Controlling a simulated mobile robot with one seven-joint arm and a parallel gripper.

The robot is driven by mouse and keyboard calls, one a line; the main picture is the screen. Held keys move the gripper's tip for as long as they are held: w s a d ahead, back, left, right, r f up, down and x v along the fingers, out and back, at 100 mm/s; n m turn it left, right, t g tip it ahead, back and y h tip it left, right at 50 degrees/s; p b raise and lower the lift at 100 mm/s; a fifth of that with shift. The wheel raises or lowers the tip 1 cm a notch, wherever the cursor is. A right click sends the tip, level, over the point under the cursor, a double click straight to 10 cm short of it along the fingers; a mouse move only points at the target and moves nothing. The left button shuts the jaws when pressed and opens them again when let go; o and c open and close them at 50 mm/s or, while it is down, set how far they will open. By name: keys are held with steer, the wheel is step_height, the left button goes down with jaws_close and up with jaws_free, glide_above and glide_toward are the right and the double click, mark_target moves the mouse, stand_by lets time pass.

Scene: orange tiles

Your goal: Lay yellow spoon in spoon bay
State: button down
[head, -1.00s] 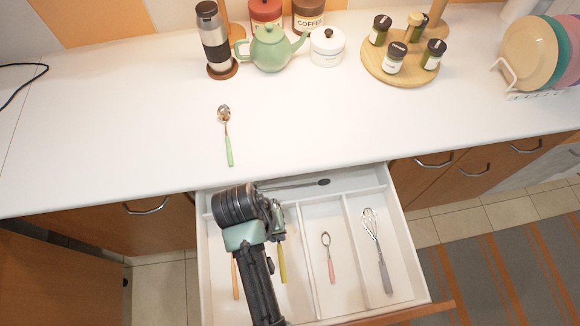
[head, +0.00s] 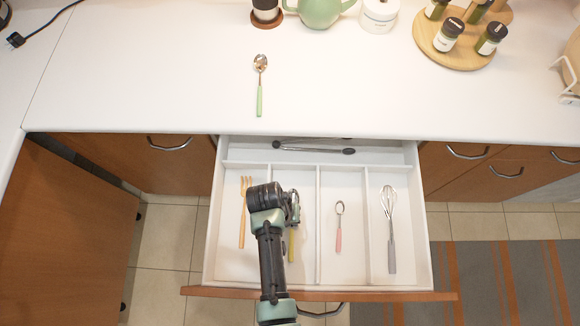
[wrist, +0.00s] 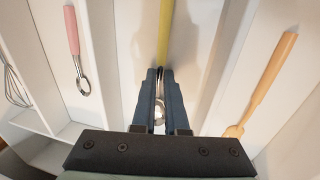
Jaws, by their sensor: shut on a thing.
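The yellow spoon's handle (head: 292,246) shows in the head view, within the second bay from the left of the open drawer. In the wrist view the yellow handle (wrist: 166,38) runs lengthwise between two dividers. My gripper (head: 294,212) is over this bay. In the wrist view its dark fingers (wrist: 158,95) are shut on the yellow spoon near the metal neck, and the shiny bowl shows between and below them. In the head view my gripper hides much of the metal part. I cannot tell whether the spoon touches the bay floor.
A wooden fork (head: 243,215) lies in the left bay. Tongs (head: 314,148) lie in the back bay. A green-handled spoon (head: 260,85) lies on the counter (head: 160,80).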

steer(key=shift+f, duration=0.15)
steer(key=c, duration=0.9)
jaws_free()
steer(key=shift+c, duration=0.2)
